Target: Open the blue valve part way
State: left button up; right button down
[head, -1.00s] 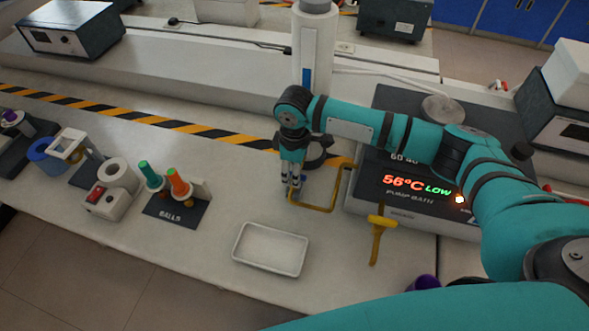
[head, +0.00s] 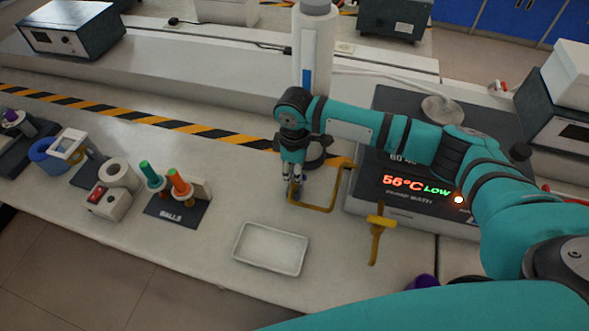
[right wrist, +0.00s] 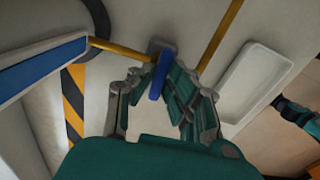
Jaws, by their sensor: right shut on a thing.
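The blue valve's handle (right wrist: 158,75) is a short blue lever on a grey body in the yellow pipe (right wrist: 213,45), seen in the right wrist view. My right gripper (head: 293,184) points down at the pipe's left end in the head view, where it hides the blue handle. In the right wrist view my right gripper's fingers (right wrist: 161,88) are around the lever, shut on it. The yellow pipe (head: 318,209) bends up toward the pump bath (head: 403,208). My left gripper is in neither view.
A white tray (head: 270,268) lies just in front of the valve. A yellow T-shaped fitting (head: 378,232) stands to the right. A white column (head: 313,50) rises behind the gripper.

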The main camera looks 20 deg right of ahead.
jog(key=n+p, duration=0.1)
jog(key=n, duration=0.1)
jog(key=n+p, duration=0.1)
jog(key=shift+r+n+p, duration=0.2)
jog(key=shift+n+p, duration=0.15)
jog(key=shift+n, duration=0.05)
jog(key=shift+w+f+n+p, duration=0.1)
jog(key=shift+n+p, duration=0.75)
jog(key=shift+n, duration=1.35)
jog(key=c, duration=1.3)
grip_release()
jog(key=shift+c, duration=0.2)
notch_tip(320, 180, up, 12)
jog(key=shift+f, duration=0.1)
